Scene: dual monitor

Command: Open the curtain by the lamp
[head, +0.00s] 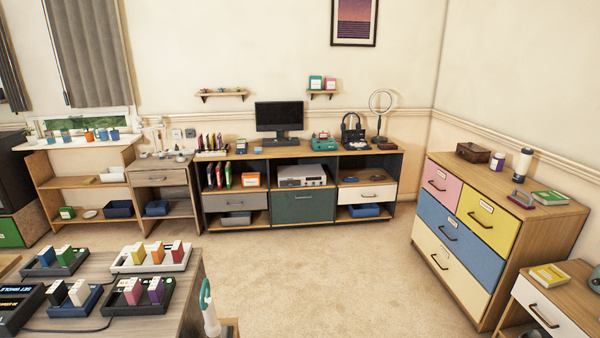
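A grey pleated curtain (92,50) hangs at the upper left. Its top is cut off by the picture edge. A strip of window with green outside (90,119) shows below its hem. A second, darker grey curtain (10,68) hangs at the far left edge, mostly out of view, with a pale surface between the two. A small white lamp-like item (153,132) stands on the desk right of the larger curtain; I cannot tell for sure that it is a lamp. My gripper is not in view.
A wooden shelf unit (82,182) and small desk (160,176) stand below the curtain. A table (190,290) with game cartridges in trays fills the lower left. A long cabinet (345,155) lines the back wall, drawers (455,240) stand right. Carpet (310,270) is clear between.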

